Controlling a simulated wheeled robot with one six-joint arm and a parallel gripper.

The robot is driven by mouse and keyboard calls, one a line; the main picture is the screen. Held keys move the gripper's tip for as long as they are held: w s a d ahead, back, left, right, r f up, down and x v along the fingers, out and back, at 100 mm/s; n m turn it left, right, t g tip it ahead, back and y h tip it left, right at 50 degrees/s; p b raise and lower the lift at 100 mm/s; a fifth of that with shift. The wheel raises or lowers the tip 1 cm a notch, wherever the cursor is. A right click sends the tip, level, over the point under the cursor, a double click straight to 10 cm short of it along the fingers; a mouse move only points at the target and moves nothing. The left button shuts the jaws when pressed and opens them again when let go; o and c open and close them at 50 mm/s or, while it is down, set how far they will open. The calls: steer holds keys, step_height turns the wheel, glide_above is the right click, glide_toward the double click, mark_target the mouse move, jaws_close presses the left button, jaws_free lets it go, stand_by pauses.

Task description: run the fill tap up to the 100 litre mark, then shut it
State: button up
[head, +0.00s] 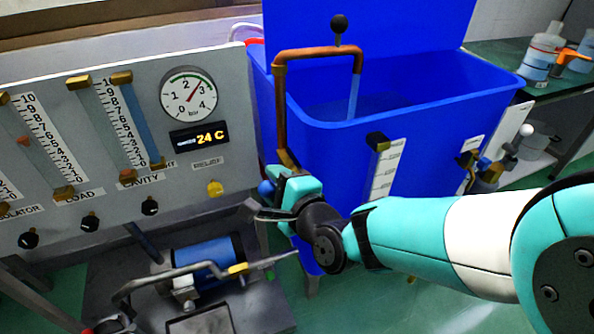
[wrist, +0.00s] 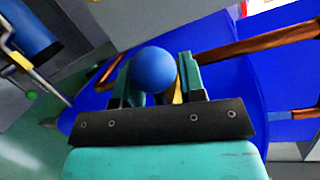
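The blue tank (head: 430,135) stands in the middle of the head view. A copper fill pipe (head: 281,105) rises at its left side and bends over the rim. A pale blue stream (head: 353,97) falls from its spout into water (head: 372,105) inside. A white level scale (head: 384,172) is on the tank's front; its figures are too small to read. The fill tap's blue knob (head: 266,188) is low by the pipe. My gripper (head: 280,186) is at this knob. In the wrist view the knob (wrist: 153,69) sits between the fingers (wrist: 155,82), which appear closed on it.
A grey panel (head: 95,215) with flow tubes, a round gauge (head: 188,93) and a 24 C display (head: 199,137) stands left. A blue pump (head: 205,262) sits below it. Brass valves (head: 487,172) are right of the scale. Bottles (head: 542,52) stand on the right bench.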

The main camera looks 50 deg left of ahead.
jaws_close()
